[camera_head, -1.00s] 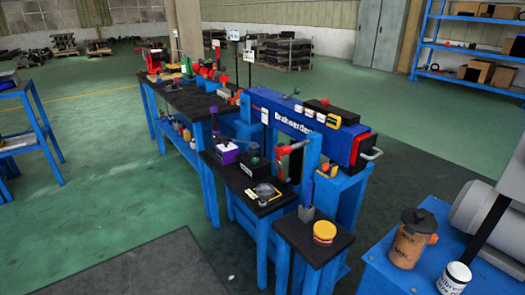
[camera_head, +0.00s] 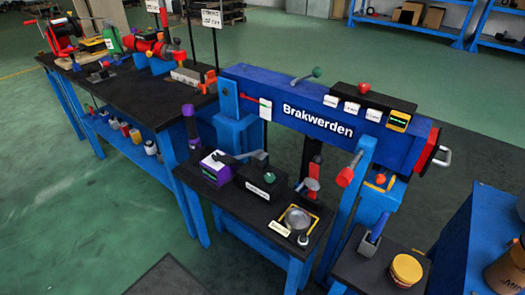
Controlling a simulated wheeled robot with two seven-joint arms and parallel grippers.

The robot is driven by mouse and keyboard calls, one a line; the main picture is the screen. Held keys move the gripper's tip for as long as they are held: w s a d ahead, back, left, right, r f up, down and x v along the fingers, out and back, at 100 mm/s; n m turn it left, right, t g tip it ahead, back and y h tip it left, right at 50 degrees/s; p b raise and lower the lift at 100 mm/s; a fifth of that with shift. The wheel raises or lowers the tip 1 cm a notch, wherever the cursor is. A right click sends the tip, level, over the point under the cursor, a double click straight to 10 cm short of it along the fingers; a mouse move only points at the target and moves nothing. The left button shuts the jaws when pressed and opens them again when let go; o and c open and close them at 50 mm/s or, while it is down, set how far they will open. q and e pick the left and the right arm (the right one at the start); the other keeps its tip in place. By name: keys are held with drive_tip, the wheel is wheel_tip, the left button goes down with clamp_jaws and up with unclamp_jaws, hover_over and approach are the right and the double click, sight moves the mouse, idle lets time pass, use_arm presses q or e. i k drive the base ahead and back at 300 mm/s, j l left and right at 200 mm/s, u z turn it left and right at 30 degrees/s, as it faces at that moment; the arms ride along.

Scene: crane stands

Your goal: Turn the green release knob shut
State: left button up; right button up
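A green round knob (camera_head: 270,178) sits on a small black box (camera_head: 262,187) with a white label, on the black-topped blue table in front of the blue Brakwerden beam. Another green knob (camera_head: 317,72) is at the end of a grey lever on top of the beam (camera_head: 290,100). I cannot tell from the picture which of them is the release knob, nor whether either is open or shut. The labels near them are too small to read. Neither of my grippers is in view.
A purple box (camera_head: 216,168) with a grey lever stands left of the black box. A round metal dish (camera_head: 297,218) is to its right. A red-ended handle (camera_head: 345,176) juts out before the beam. A yellow tub (camera_head: 406,268) stands front right. Green floor at left is free.

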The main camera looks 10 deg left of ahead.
sight(270, 178)
drive_tip(key=i+j+z, duration=0.1)
drive_tip(key=j, duration=0.25)
drive_tip(key=i+j+z, duration=0.15)
drive_tip(key=j, duration=0.25)
drive_tip(key=i+j+z, duration=0.1)
drive_tip(key=j, duration=0.25)
drive_tip(key=i+j+z, duration=0.1)
drive_tip(key=j, duration=0.3)
drive_tip(key=i, duration=0.05)
